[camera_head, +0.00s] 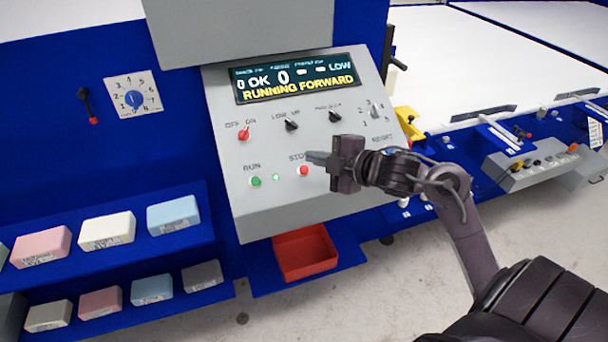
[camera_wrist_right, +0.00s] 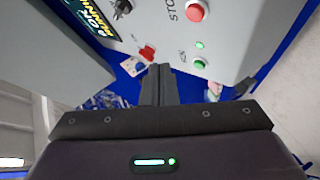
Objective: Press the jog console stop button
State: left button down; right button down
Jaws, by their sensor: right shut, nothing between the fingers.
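The grey jog console (camera_head: 225,200) faces me with its lit display (camera_head: 296,79) reading "RUNNING FORWARD". The red stop button (camera_head: 304,170) is on its lower panel under the partly covered "STOP" label; it also shows at the top of the right wrist view (camera_wrist_right: 195,10). The green run button (camera_head: 255,181) is to its left, with a small lit green lamp between them. My right gripper (camera_head: 312,158) is shut and empty, its fingertips appearing just above the stop button in the head view. Contact is not visible. The closed fingers show in the wrist view (camera_wrist_right: 158,82). My left gripper is out of view.
A red switch (camera_head: 243,133) and black knobs sit higher on the console. A red bin (camera_head: 305,252) is below it. Shelves with several foam blocks (camera_head: 107,231) stand at left. Another control box (camera_head: 540,168) is at right, beside white table surfaces.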

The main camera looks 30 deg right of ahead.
aim_at(304, 170)
jog(key=f+b, duration=0.1)
jog(key=w+f+b, duration=0.1)
jog(key=f, duration=0.1)
jog(key=w+f+b, duration=0.1)
jog(key=shift+w+d+f, duration=0.2)
jog(key=shift+w+d, duration=0.05)
jog(key=shift+d, duration=0.1)
jog(key=shift+w+f, duration=0.25)
jog(key=shift+f, duration=0.05)
jog(key=shift+b, duration=0.3)
dwell(1.2)
jog(key=shift+w+d+f, duration=0.15)
jog(key=shift+w+f, duration=0.1)
jog(key=shift+f, duration=0.1)
jog(key=shift+w+f+b, duration=0.15)
jog(key=shift+f+b, duration=0.25)
jog(key=shift+b, duration=0.2)
dwell(0.5)
dwell(0.3)
jog(key=shift+s+r+p, duration=0.4)
jog(key=shift+r+p, duration=0.3)
jog(key=shift+p, duration=0.05)
